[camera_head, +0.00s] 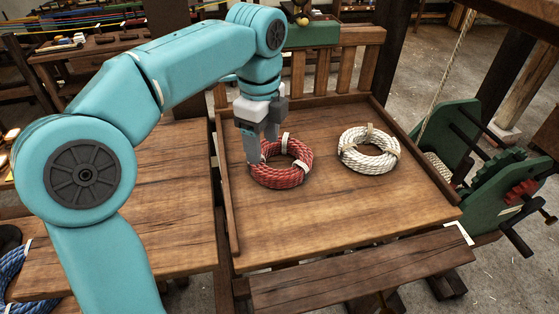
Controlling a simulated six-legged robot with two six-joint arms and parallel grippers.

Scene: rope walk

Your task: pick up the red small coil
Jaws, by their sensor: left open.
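The red small coil (284,174) lies flat on the wooden tray-like table (330,222), bound with pale ties. My left gripper (262,152) points down at the coil's left rear side. One grey finger reaches down by the coil's left edge and the other is over or inside its ring; I cannot tell whether they touch the rope. The gripper is open and covers part of the coil's left side. My right gripper is not in view.
A white rope coil (368,150) lies to the right of the red one, apart from it. Low wooden rims edge the table's sides, with a slatted back behind. A green machine (500,185) stands at right. The table's front part is clear.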

